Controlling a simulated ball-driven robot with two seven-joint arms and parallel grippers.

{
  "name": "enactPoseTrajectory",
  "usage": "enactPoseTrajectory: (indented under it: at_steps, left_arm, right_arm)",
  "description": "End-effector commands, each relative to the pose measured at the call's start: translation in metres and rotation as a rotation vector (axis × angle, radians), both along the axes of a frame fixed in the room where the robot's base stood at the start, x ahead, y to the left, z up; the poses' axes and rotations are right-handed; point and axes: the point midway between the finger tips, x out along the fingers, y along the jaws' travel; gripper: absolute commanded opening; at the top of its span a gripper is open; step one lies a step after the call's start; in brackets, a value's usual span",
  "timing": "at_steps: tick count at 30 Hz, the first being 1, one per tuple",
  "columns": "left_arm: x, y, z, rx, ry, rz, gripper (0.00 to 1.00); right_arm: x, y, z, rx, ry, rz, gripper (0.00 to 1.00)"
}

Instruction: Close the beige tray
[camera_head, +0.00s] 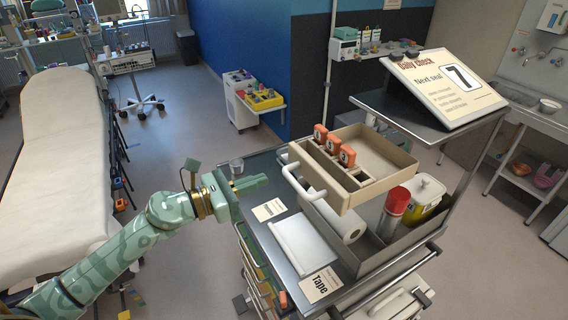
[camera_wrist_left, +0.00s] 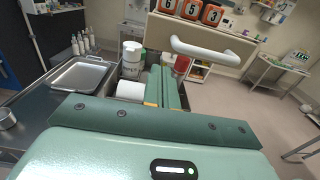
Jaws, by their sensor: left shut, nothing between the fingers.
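The beige tray (camera_head: 385,150) sits out over the grey bin on the cart, its inside open to view. A white bar handle (camera_head: 302,182) is on its near left front. Three orange number blocks (camera_head: 333,147) stand in its narrow compartments. In the left wrist view, the tray front (camera_wrist_left: 160,32) and its handle (camera_wrist_left: 213,51) are at upper right. My left gripper (camera_head: 262,182) is shut and empty, left of the handle and apart from it. The fingers also show in the left wrist view (camera_wrist_left: 163,85), pointing ahead below the tray front. My right gripper is out of view.
Below the tray, the grey bin (camera_head: 375,265) holds a paper roll (camera_head: 346,221), a red-capped can (camera_head: 395,207) and a yellow container (camera_head: 427,193). A shallow metal tray (camera_head: 300,246) and labels lie on the cart top. A slanted sign (camera_head: 450,85) stands behind.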

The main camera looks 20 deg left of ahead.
Motion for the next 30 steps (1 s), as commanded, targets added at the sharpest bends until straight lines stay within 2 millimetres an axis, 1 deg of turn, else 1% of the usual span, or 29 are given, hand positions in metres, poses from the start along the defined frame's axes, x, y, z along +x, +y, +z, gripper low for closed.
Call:
enactPoseTrajectory:
  at_steps: [1, 6, 12, 16, 26, 30]
  left_arm:
    - [0.009, -0.007, 0.006, -0.002, -0.002, -0.001, 0.0]
    - [0.035, -0.027, 0.005, -0.003, 0.0, 0.001, 0.0]
    - [0.052, -0.041, 0.002, -0.001, 0.0, 0.0, 0.0]
    - [0.056, -0.044, 0.0, -0.002, 0.001, 0.0, 0.0]
    - [0.057, -0.045, -0.001, 0.0, 0.001, 0.0, 0.0]
    - [0.06, -0.047, 0.0, -0.001, 0.001, -0.001, 0.0]
  right_arm:
    - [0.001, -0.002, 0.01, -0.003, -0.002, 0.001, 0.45]
    - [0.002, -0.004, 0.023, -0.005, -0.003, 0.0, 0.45]
    - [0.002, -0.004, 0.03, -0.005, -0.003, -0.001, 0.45]
    - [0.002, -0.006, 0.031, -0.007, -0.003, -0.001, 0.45]
    - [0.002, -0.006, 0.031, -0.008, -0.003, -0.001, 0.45]
    - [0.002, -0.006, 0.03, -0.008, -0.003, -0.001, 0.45]
